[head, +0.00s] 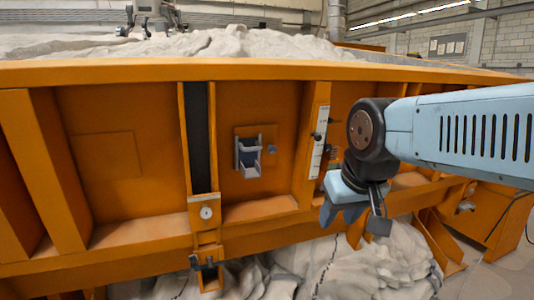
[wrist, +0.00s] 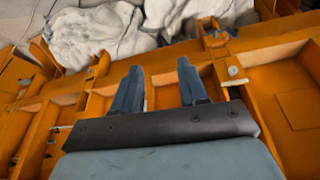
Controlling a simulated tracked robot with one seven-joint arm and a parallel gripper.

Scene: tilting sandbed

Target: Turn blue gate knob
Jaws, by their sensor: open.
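The small blue gate knob (head: 271,149) sits on the orange wall of the sandbed, just right of a grey gate with a small chute (head: 248,160), in the head view. My gripper (head: 352,218) is open and empty, with its fingers pointing down. It is right of the knob and lower in the picture, apart from it. In the wrist view my gripper (wrist: 158,78) shows two spread blue-grey fingers with nothing between them. I cannot make out the knob in the wrist view.
A white scale strip (head: 319,145) with a dark knob stands between the blue knob and my arm. An orange upright rib borders the gate panel. A round dial (head: 207,212) sits lower left.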

